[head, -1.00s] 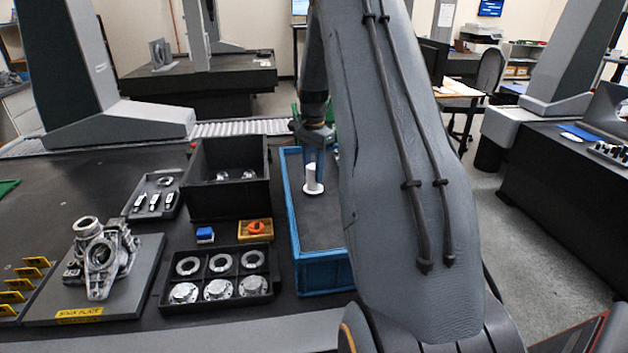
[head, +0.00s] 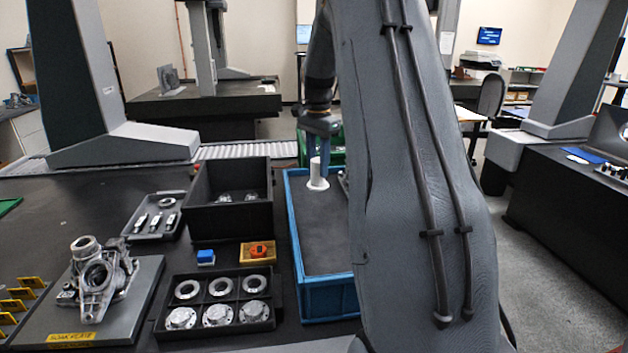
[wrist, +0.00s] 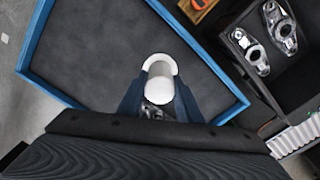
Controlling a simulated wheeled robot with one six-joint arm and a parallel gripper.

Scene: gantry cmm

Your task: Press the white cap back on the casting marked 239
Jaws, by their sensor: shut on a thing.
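The white cap (head: 318,176) is a short cylinder with a wider round flange. My gripper (head: 324,158) is shut on it near the far end of the blue tray (head: 328,284). In the wrist view the cap (wrist: 160,85) sits between the two blue fingers (wrist: 158,98). I cannot tell how far it is above the tray floor. A bit of grey metal (wrist: 152,111) shows behind the fingers, mostly hidden. A casting (head: 98,278) rests on the soak plate at left, and castings (wrist: 250,50) lie in the black box. No 239 marking is legible.
The black box (head: 228,218) stands left of the blue tray. Much of the blue tray floor is bare. My arm hides its right side.

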